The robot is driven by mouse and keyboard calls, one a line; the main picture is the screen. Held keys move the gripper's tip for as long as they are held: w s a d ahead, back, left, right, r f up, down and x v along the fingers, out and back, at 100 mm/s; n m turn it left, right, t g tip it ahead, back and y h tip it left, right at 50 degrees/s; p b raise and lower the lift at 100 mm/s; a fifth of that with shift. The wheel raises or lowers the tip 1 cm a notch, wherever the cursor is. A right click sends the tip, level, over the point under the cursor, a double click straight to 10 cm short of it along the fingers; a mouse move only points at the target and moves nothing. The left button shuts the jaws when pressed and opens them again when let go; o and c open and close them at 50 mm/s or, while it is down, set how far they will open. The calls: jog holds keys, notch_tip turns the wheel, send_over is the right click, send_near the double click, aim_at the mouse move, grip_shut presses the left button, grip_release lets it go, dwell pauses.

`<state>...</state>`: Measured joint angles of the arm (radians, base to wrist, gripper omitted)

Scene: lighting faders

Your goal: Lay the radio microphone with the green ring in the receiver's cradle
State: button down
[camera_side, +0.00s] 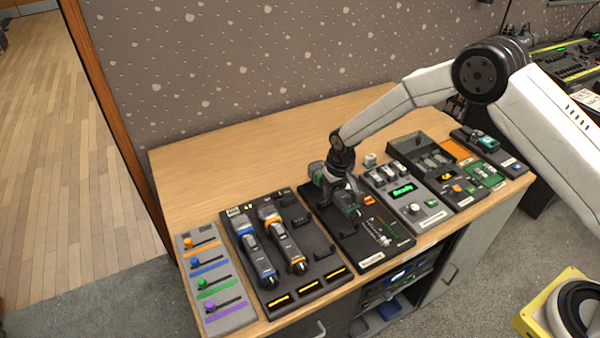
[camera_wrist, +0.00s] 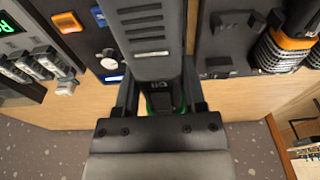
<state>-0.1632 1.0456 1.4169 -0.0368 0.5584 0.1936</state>
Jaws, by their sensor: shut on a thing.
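My gripper (camera_side: 338,188) is over the black receiver panel (camera_side: 372,246) in the side view. In the wrist view my gripper (camera_wrist: 158,98) is shut on the dark radio microphone (camera_wrist: 143,38). Green from its ring (camera_wrist: 184,101) shows between the fingers. The microphone's body stretches away from the gripper toward the top of the wrist view. My gripper and the microphone hide most of the receiver's cradle. I cannot tell whether the microphone touches the cradle or hangs just above it.
A black microphone rack (camera_side: 262,292) left of the receiver holds a blue-ringed microphone (camera_side: 252,248) and an orange-ringed one (camera_side: 283,238); its right place is empty. A fader panel (camera_side: 208,262) stands further left. A panel with a green display (camera_side: 403,190) stands close right.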

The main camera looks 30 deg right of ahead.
aim_at(331, 212)
jog(key=shift+f, duration=0.1)
jog(key=shift+f, duration=2.45)
jog(key=shift+f, duration=0.6)
dwell(0.3)
jog(key=shift+c, duration=0.4)
grip_release()
jog(key=shift+c, duration=0.2)
jog(key=c, duration=0.4)
jog(key=shift+o, duration=0.2)
jog(key=shift+r, duration=0.2)
